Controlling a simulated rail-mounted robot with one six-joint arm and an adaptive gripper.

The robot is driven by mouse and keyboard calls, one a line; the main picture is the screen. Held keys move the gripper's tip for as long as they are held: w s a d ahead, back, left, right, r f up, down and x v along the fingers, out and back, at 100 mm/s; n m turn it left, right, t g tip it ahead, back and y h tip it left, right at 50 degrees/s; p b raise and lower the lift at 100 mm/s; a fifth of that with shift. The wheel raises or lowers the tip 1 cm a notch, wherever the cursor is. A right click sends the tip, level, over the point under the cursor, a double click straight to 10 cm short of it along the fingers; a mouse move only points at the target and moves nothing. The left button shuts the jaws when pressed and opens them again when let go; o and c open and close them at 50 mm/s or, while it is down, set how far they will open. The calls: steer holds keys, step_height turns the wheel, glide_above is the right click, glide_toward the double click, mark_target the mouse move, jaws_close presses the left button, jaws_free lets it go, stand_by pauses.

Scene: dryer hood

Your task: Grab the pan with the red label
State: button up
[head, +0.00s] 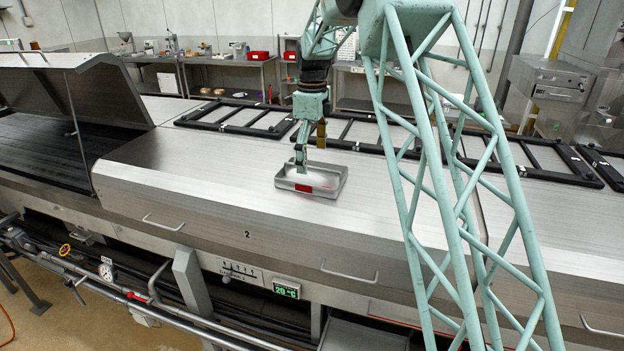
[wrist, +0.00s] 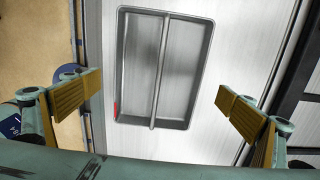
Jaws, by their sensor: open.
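A shallow metal pan (head: 335,178) with a red label (head: 304,187) on its front wall sits on the closed steel hood. In the wrist view the pan (wrist: 182,122) shows from above, with one divider along its length and a bit of red at its lower left edge. My gripper (head: 310,160) is above the pan, toward its far side in the head view. Its yellow-padded fingers (wrist: 158,97) are spread wide with nothing between them; the pan appears between and beyond them. Whether a fingertip touches the pan cannot be told.
The steel hood (head: 180,180) has free surface around the pan. Black frames (head: 235,118) lie along its back. A raised hood lid (head: 75,85) stands at the left. Front handles (head: 350,272) and pipes run along the near side.

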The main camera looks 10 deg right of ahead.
mark_target(312, 180)
steer(key=shift+f, duration=0.1)
steer(key=shift+s+f+p, duration=0.15)
steer(key=shift+f+p, duration=0.4)
steer(key=shift+f, duration=1.95)
steer(key=shift+a, duration=0.1)
steer(key=c, duration=0.8)
